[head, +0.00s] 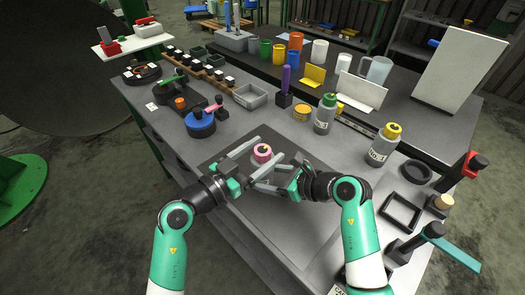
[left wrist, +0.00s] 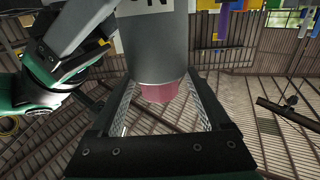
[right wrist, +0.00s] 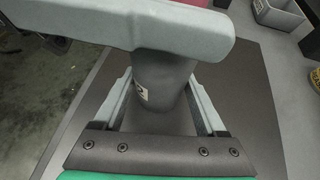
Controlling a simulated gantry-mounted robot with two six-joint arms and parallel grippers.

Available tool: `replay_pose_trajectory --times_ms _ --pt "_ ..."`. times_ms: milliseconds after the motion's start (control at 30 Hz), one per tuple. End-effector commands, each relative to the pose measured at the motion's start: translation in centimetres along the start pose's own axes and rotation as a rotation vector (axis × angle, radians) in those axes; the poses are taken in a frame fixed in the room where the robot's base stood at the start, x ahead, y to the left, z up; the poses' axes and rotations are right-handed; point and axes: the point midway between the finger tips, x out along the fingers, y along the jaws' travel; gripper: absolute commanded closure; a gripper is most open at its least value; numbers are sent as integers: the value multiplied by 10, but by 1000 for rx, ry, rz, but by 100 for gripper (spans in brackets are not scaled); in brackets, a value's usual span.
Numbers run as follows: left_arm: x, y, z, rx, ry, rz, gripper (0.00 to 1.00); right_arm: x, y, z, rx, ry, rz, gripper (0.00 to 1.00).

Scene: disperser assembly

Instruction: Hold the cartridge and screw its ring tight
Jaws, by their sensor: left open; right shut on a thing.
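The cartridge is a grey cylinder with a pink ring (head: 262,153) on top, upright over the dark mat in the head view. My right gripper (head: 270,177) is shut on the cartridge body (right wrist: 162,82), below the ring. My left gripper (head: 270,148) is open, its fingers on either side of the ring with gaps showing. In the left wrist view, the pink ring (left wrist: 158,92) lies between the open fingers, and the grey body (left wrist: 155,50) carries a label. In the right wrist view, a left finger (right wrist: 120,25) crosses in front and hides the cartridge's upper part.
The dark mat (head: 225,165) is otherwise clear. Beyond it stand a yellow-orange tin (head: 302,112), a green-capped bottle (head: 325,115) and a yellow-capped bottle (head: 383,146). A blue round part (head: 200,124) is at left. A black square frame (head: 400,212) lies at right.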

Motion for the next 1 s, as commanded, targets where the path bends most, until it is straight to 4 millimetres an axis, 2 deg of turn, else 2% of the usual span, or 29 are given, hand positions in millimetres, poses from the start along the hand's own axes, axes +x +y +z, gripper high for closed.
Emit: replay_pose_trajectory --times_ms 233,667,867,1000 --pt "1 0 0 0 0 0 22 0 0 -1 0 2 -1 100" --pt "0 0 0 0 0 0 99 0 0 -1 0 2 -1 100" --pt "1 -1 1 -1 -5 26 100 0 0 -1 0 2 -1 100" --pt "2 -2 2 -4 -9 129 100 0 0 -1 -1 2 0 100"
